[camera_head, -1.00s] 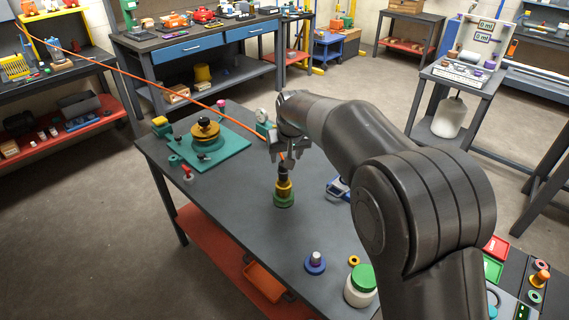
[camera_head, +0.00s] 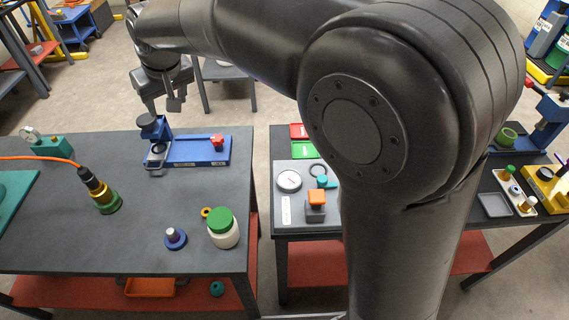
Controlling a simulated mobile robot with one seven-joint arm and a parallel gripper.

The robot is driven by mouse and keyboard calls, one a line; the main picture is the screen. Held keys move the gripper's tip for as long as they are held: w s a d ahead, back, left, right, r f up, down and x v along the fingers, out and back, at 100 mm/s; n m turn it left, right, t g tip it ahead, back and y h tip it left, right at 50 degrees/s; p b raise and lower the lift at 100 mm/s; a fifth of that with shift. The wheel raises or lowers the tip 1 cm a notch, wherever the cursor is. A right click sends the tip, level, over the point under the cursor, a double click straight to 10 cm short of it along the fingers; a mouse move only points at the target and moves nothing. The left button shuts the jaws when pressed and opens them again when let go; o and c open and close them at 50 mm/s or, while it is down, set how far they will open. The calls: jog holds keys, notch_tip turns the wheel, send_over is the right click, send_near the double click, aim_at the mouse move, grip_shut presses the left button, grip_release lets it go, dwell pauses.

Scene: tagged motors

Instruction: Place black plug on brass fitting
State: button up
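The black plug (camera_head: 88,178) with its orange cable (camera_head: 35,158) sits on the brass fitting (camera_head: 101,193), which stands on a green round base (camera_head: 110,205) at the left of the grey table. The plug is in line with the fitting and touches its top; how deep it sits I cannot tell. My gripper (camera_head: 165,108) is open and empty, beyond the plug to its upper right, well apart from it. It hangs above the far edge of the table, near the blue fixture.
A blue fixture (camera_head: 200,150) with a red knob is at the far edge of the table. A blue base with a grey peg (camera_head: 174,237) and a green-lidded jar (camera_head: 222,228) stand near the right edge. A second bench (camera_head: 306,228) with a gauge panel is to the right.

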jog(key=s+d+r+m+t+h, duration=0.1)
jog(key=s+d+r+m, duration=0.15)
jog(key=d, duration=0.95)
jog(key=s+d+r+m, duration=0.1)
jog(key=s+d, duration=0.3)
jog(key=d, duration=0.8)
jog(key=s+d+f+m+t+h, duration=0.1)
jog(key=s+d+f+m, duration=0.3)
jog(key=s+d, duration=1)
jog(key=shift+s+f+h, duration=0.2)
jog(key=shift+f+h, duration=0.3)
jog(key=shift+f, duration=0.45)
